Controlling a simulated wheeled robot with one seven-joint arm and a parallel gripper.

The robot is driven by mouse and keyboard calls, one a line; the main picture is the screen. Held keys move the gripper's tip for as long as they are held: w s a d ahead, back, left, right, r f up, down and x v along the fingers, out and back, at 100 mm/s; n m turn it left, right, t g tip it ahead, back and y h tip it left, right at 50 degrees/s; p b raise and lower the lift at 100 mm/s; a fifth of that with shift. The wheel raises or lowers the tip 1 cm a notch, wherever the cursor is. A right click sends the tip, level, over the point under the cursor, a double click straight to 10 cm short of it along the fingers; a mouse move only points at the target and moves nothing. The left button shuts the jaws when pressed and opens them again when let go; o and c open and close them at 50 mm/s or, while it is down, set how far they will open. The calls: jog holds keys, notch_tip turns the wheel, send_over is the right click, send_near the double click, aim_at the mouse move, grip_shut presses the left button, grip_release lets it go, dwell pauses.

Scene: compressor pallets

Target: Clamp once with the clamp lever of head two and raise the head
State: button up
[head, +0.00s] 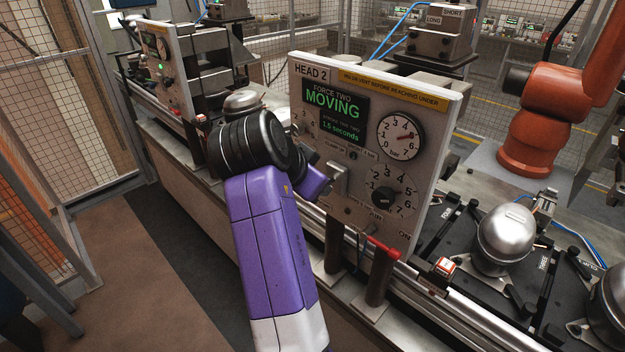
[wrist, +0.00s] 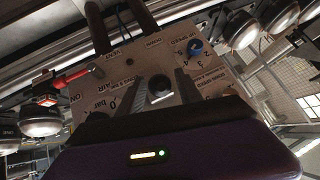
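The head two panel (head: 300,88) faces me, with a display (head: 334,108) reading "FORCE TWO MOVING" and "1.5 seconds". The clamp lever is largely hidden in the head view, behind or beside my gripper (head: 322,190) at a grey mount on the panel's lower left. In the wrist view a dark round knob (wrist: 160,88), apparently the lever's end, lies between the two spread fingers of my gripper (wrist: 162,92). Gaps seem to show on both sides of the knob. I cannot tell whether a finger touches it.
A pressure gauge (head: 400,136) sits upper right on the panel, a black dial (head: 383,196) below it. A red air lever (head: 382,248) lies at the panel's foot. A silver compressor shell (head: 506,238) sits on a pallet at right. An orange robot arm (head: 540,110) stands behind.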

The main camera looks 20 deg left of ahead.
dwell(0.3)
jog(key=b+v, duration=0.2)
jog(key=v, duration=0.5)
jog(key=shift+s+r, duration=0.25)
jog(key=shift+s, duration=0.05)
